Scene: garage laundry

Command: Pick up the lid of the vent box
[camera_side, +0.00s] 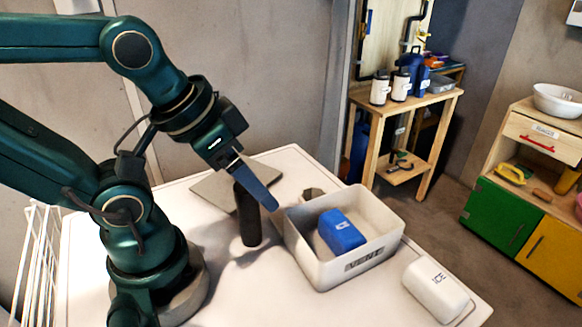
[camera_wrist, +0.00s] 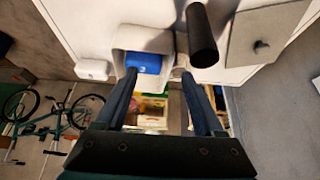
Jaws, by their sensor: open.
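The lid is a flat grey square plate (camera_side: 213,190) lying on the white table behind the dark cylinder. In the wrist view the lid (camera_wrist: 255,30) is at upper right, with a small dark knob on it. The vent box is a white open-topped box (camera_side: 300,250) with a label on its front, holding a blue block (camera_side: 341,231). It also shows in the wrist view (camera_wrist: 122,42). My gripper (camera_side: 270,205) is open, its fingers slanting down above the table, between the cylinder and the box in the picture. In the wrist view nothing is gripped between the fingertips (camera_wrist: 158,76).
A dark upright cylinder (camera_side: 247,218) stands between the lid and the box. A white block marked ICE (camera_side: 437,288) lies at the right front. A small grey piece (camera_side: 312,194) sits behind the box. A wire rack (camera_side: 35,260) stands at left.

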